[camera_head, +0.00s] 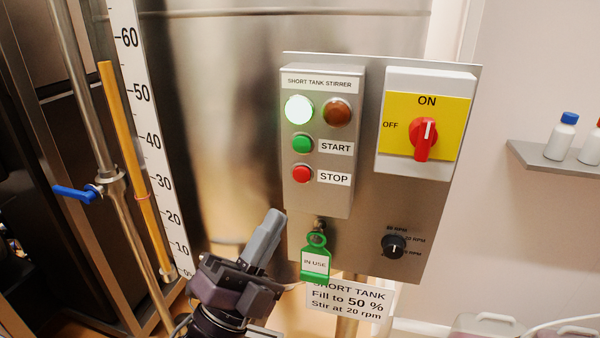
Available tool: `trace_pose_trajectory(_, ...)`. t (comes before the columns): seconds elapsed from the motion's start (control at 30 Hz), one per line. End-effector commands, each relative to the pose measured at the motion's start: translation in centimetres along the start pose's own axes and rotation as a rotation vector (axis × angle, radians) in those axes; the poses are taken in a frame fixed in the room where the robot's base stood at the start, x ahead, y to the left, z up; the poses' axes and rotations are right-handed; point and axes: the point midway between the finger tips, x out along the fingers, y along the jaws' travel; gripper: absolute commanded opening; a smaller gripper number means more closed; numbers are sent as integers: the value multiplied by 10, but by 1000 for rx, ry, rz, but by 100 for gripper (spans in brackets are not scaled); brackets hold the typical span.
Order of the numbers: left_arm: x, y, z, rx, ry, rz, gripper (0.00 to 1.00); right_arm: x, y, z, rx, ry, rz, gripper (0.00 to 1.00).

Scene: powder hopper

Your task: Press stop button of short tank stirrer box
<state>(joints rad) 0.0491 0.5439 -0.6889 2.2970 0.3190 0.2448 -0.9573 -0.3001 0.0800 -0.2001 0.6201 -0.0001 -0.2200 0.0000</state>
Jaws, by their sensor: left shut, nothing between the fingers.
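The short tank stirrer box (345,195) is a grey box on a metal plate. Its red stop button (302,174) sits beside the STOP label, below the green start button (302,143). No button is covered. My right gripper is not in view.
A green IN USE tag (316,262) hangs under the box. A red rotary switch (424,138) points to ON, and a black speed knob (394,245) is below it. A blue-handled valve (75,193) is at the left. A shelf (548,162) holds bottles at the right.

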Motion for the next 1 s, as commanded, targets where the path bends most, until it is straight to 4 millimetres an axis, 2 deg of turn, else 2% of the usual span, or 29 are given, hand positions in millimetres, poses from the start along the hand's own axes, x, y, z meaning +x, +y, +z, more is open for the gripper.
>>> trace_pose_trajectory(0.37, 3, 2, 2, 0, -1, 0, 0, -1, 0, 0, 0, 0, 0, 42)
trace_pose_trajectory(0.8, 42, 30, 30, -1, -1, 0, 0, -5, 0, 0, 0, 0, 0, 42)
trace_pose_trajectory(1.0, 55, 41, 41, -1, -2, 0, 0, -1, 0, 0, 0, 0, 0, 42)
